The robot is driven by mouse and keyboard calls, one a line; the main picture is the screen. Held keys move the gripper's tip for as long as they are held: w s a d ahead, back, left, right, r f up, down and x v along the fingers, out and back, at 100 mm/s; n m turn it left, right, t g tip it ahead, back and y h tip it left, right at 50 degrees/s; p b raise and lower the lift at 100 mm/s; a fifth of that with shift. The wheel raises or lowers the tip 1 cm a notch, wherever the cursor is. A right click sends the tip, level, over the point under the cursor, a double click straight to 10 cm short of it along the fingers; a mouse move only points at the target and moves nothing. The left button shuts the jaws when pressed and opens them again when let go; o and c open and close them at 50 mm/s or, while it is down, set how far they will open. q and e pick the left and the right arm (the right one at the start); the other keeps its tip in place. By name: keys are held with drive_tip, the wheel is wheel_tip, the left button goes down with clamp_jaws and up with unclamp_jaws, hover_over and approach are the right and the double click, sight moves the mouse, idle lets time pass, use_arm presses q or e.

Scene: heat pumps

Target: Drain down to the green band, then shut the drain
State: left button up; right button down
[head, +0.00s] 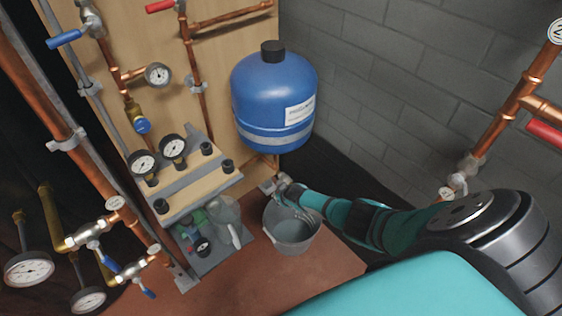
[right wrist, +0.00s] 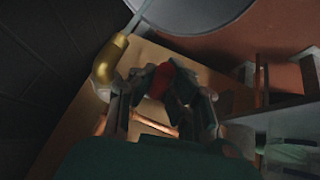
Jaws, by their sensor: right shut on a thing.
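My right gripper (head: 284,188) reaches in from the right, low by the wooden panel, under the blue tank (head: 273,95). In the right wrist view my right gripper (right wrist: 165,105) is shut on a red handle (right wrist: 172,74). A brass spout (right wrist: 110,58) stands just left of the fingers. A grey bucket (head: 291,232) stands on the floor below the gripper; its rim area also shows at the top of the wrist view (right wrist: 200,12). Dial gauges (head: 143,163) (head: 158,74) face me; no green band can be made out at this size. My left gripper is out of view.
A shelf unit (head: 190,185) with gauges and black knobs stands left of the bucket, with a clear jug (head: 224,212) low beside it. Copper pipes with blue-handled valves (head: 95,232) run at left. A grey block wall (head: 400,95) closes the right side. Reddish floor (head: 235,285) is bare in front.

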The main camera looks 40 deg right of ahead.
drive_tip(key=shift+d, duration=0.15)
drive_tip(key=c, duration=1.3)
unclamp_jaws()
drive_tip(key=shift+o, duration=0.2)
drive_tip(key=shift+v, duration=0.9)
drive_tip(key=v, duration=1)
drive_tip(key=shift+r, duration=0.1)
